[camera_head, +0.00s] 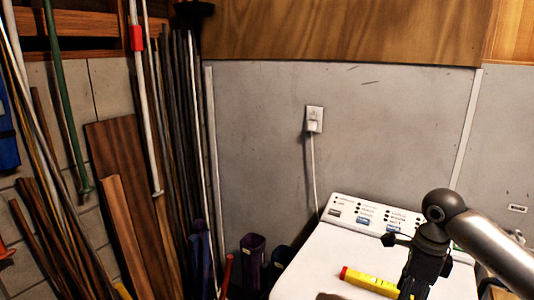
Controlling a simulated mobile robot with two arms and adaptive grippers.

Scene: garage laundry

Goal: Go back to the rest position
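My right gripper (413,291) comes in from the right on its arm and points down over the front right of the white washing machine (325,255). Its fingertips are at the bottom edge of the view, so I cannot tell whether it is open or shut. A yellow stick-like object with a red end (369,282) lies on or just above the washer top, immediately left of the gripper. Its right end is hidden at the gripper, and I cannot tell if they touch. My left gripper is not in view.
The washer's control panel (375,217) stands at its back, against the grey wall. A white cord runs down from an outlet (314,119). Planks (125,205), poles and pipes lean in the left corner. Dark purple containers (252,257) stand left of the washer.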

